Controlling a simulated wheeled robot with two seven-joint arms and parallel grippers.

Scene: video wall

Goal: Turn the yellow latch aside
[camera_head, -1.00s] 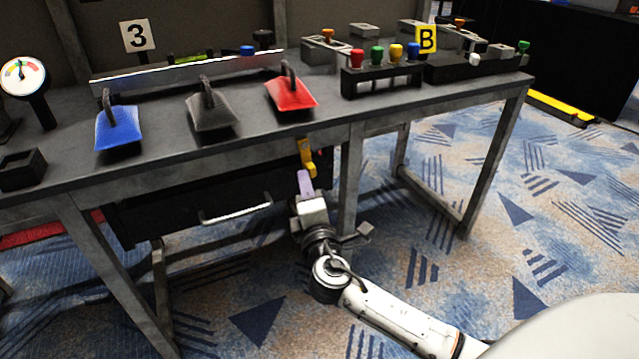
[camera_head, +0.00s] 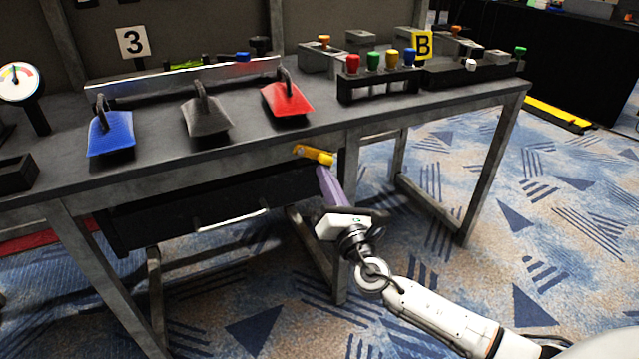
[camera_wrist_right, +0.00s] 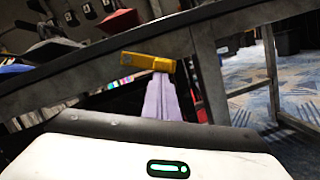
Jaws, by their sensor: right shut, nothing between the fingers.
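The yellow latch (camera_head: 314,154) sits under the table's front edge, above the right end of the black drawer (camera_head: 215,205). It now lies nearly level, pointing right. In the right wrist view the yellow latch (camera_wrist_right: 147,62) runs across the tips of my fingers. My right gripper (camera_head: 323,172) has its purple fingers shut with nothing between them. The fingertips are just below the latch, at or very near its underside; I cannot tell whether they touch. The purple fingers also show in the right wrist view (camera_wrist_right: 161,75). My left gripper is out of view.
The drawer has a silver handle (camera_head: 232,219). On the table (camera_head: 245,142) stand blue, grey and red scoop-like pieces and a rack (camera_head: 380,87) with coloured knobs. A table leg (camera_head: 341,240) is close behind my right gripper.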

